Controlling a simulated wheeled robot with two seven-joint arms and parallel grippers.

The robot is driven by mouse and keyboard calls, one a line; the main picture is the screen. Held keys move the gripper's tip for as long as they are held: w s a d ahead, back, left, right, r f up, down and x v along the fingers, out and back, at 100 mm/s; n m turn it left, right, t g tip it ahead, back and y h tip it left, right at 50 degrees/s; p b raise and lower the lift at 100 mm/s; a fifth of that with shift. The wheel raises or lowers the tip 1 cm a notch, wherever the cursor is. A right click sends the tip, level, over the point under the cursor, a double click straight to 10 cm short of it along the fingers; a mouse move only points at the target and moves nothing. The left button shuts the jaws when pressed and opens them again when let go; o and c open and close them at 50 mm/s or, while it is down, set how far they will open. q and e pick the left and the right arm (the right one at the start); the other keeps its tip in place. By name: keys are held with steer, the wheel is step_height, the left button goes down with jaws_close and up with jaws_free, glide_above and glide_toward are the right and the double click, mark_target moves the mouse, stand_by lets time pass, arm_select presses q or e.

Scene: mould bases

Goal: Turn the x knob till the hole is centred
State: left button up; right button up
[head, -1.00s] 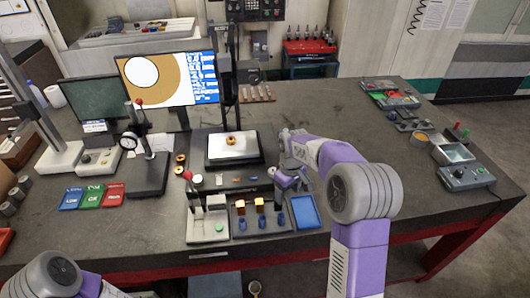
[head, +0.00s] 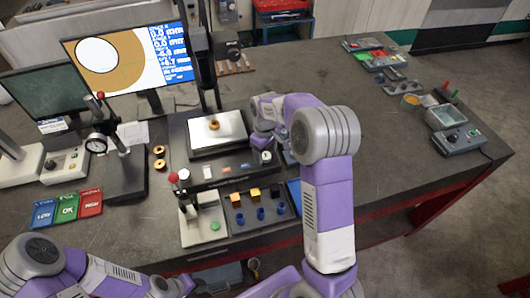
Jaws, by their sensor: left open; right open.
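The monitor (head: 178,45) shows a white hole circle (head: 97,55) inside a brown disc (head: 137,72); the circle sits up and left of the disc's middle. Under the camera column, a brass ring part (head: 213,126) lies on the bright stage plate (head: 230,146). A small round pale-topped knob (head: 266,157) is at the stage's right front; I cannot tell which axis it turns. My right gripper (head: 264,150) is open, pointing down close to this knob; its fingertips are partly hidden and contact is unclear. My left gripper (head: 182,285) is open and empty, low at the bottom edge, away from the stage.
A red-knobbed lever stand (head: 190,215) and a tray (head: 240,216) with small blocks and blue pegs stand in front of the stage. A dial gauge stand (head: 122,178) and coloured bins (head: 68,208) are left. The table's right middle is clear.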

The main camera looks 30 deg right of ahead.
steer(key=shift+f, duration=0.25)
steer(key=c, duration=1.1)
steer(key=shift+o, duration=0.2)
steer(key=shift+m, duration=0.4)
steer(key=m, duration=0.3)
steer(key=shift+m+p, duration=0.4)
steer(key=m+p, duration=0.1)
steer(key=m, duration=0.4)
steer(key=shift+m, duration=0.3)
steer(key=m+p, duration=0.1)
steer(key=m, duration=0.4)
steer(key=shift+d+r+p, duration=0.1)
steer(key=shift+p, duration=0.2)
steer(key=m+p, duration=0.1)
steer(key=m, duration=0.4)
steer(key=shift+p, duration=0.35)
